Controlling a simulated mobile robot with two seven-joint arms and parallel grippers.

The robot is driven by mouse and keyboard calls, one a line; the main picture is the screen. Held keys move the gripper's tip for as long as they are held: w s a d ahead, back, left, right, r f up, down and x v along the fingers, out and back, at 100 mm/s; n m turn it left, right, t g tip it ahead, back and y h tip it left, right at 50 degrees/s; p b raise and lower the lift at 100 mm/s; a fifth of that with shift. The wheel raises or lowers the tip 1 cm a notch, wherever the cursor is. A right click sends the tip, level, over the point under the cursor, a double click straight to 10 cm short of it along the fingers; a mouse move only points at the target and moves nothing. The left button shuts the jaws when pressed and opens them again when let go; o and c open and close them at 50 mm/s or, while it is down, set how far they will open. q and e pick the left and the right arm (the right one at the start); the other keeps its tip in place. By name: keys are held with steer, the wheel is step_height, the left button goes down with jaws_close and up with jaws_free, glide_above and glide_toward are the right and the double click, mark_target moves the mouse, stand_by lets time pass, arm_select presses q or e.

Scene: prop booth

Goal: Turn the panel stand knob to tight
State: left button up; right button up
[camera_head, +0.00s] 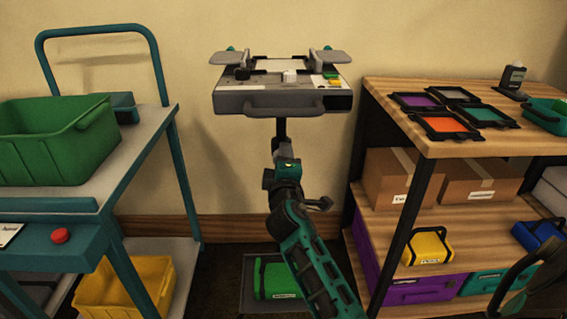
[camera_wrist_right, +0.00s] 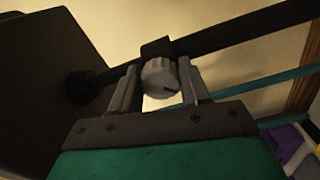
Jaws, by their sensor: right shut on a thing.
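The panel stand (camera_head: 281,98) stands against the wall in the middle of the head view, a grey panel on a dark pole. In the right wrist view the grey round knob (camera_wrist_right: 161,77) has a dark mark on its face and sits on a dark collar on the pole (camera_wrist_right: 235,33). My right gripper (camera_wrist_right: 163,82) has its fingers on both sides of the knob and is shut on it. In the head view my right gripper (camera_head: 285,150) is at the pole below the panel and hides the knob. My left gripper is not in view.
A teal cart (camera_head: 142,130) with a green crate (camera_head: 55,140) stands at the left. A wooden shelf unit (camera_head: 460,142) with coloured trays and boxes stands at the right.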

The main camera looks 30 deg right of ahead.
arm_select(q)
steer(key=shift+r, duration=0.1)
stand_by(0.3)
arm_select(e)
steer(key=o, duration=0.6)
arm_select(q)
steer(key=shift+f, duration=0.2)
arm_select(e)
steer(key=o, duration=0.4)
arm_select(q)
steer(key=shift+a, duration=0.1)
